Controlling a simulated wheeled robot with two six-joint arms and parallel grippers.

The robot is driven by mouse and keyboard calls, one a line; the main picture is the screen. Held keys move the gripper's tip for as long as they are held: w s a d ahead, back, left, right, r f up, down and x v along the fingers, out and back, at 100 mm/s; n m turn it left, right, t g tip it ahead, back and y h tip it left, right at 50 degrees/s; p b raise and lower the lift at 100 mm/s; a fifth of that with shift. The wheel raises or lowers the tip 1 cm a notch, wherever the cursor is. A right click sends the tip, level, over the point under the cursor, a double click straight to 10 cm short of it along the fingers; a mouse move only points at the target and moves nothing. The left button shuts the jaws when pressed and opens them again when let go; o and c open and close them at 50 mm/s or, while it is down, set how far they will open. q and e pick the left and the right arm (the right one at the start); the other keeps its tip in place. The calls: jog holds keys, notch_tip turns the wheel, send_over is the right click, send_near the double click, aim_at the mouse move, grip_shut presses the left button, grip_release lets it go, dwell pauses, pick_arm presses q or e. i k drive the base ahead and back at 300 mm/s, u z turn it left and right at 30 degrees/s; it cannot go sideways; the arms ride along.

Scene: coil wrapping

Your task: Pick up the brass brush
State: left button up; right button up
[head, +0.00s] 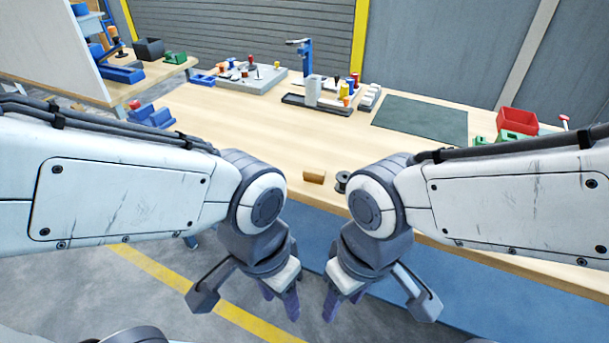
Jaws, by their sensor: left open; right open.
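A small tan-brown block (314,177) lies near the front edge of the wooden workbench (255,125). It may be the brass brush, but it is too small to tell bristles. A dark spool (342,182) stands just right of it, partly behind my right arm. My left gripper (280,298) is open and empty, pointing down in front of the bench and below its edge. My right gripper (343,302) is open and empty beside it, also in front of the bench. Both are apart from the block.
A grey tray (240,84) with small parts and a dark tray (318,108) holding a white cylinder stand at the back. A dark green mat (420,119) and a red bin (516,121) lie to the right. Blue bins (151,116) sit at left. The bench's middle is clear.

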aim_at(316, 175)
jog(key=u, duration=0.05)
jog(key=k, duration=0.5)
jog(key=z, duration=0.75)
jog(key=i, duration=1.25)
jog(key=u, duration=0.4)
